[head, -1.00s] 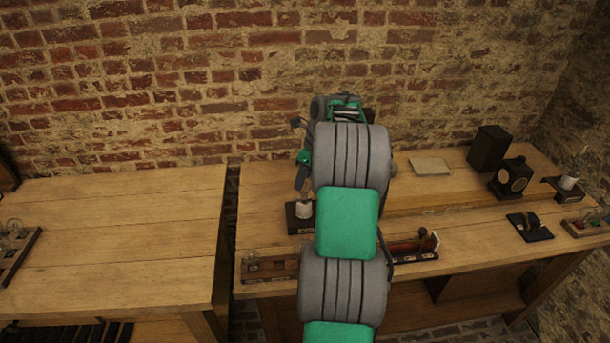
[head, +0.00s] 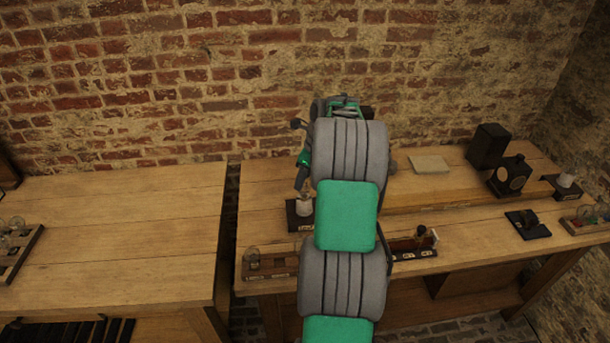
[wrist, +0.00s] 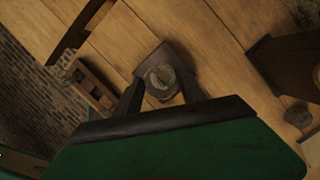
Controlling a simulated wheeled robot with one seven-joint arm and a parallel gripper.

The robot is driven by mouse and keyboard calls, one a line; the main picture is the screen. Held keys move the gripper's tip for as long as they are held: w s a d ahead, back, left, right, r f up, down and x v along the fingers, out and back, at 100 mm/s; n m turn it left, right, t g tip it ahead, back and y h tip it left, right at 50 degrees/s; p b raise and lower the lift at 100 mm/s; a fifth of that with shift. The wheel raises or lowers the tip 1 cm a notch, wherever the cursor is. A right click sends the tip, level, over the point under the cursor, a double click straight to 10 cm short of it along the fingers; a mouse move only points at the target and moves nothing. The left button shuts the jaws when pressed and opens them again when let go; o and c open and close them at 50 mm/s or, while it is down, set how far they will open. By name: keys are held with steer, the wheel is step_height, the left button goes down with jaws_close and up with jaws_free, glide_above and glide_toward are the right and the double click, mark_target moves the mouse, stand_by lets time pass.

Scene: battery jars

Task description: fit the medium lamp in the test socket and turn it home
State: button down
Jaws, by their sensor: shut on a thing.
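The test socket is a white round holder (head: 305,208) on a dark base (head: 292,217), left of my arm on the right-hand bench. My gripper (head: 300,188) is directly above it, pointing down, its tips close to the white holder. In the wrist view, my gripper (wrist: 160,94) is shut on a rounded glass lamp (wrist: 160,77), which lies over the socket. The dark socket base (wrist: 148,55) shows behind the lamp. The lamp's lower end is hidden, so I cannot tell how deep it sits. In the head view, the lamp is hidden or too small to make out.
A wooden rack (head: 268,266) with a glass lamp stands at the bench's front edge. Another rack (head: 415,250) is right of my arm. A black switch (head: 528,224), dark boxes (head: 488,146) and a pale pad (head: 429,164) are further right. A gap separates the left bench (head: 120,230).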

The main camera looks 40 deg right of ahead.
stand_by(0.3)
steer(key=shift+r+m+p, duration=0.1)
steer(key=shift+m+p, duration=0.4)
steer(key=shift+p, duration=0.15)
steer(key=m+p, duration=0.2)
steer(key=shift+m+h, duration=0.4)
steer(key=shift+m+h+p, duration=0.3)
steer(key=shift+m+p, duration=0.05)
steer(key=shift+m, duration=0.65)
steer(key=shift+f+m, duration=0.2)
steer(key=shift+m, duration=0.2)
steer(key=c, duration=0.6)
jaws_free()
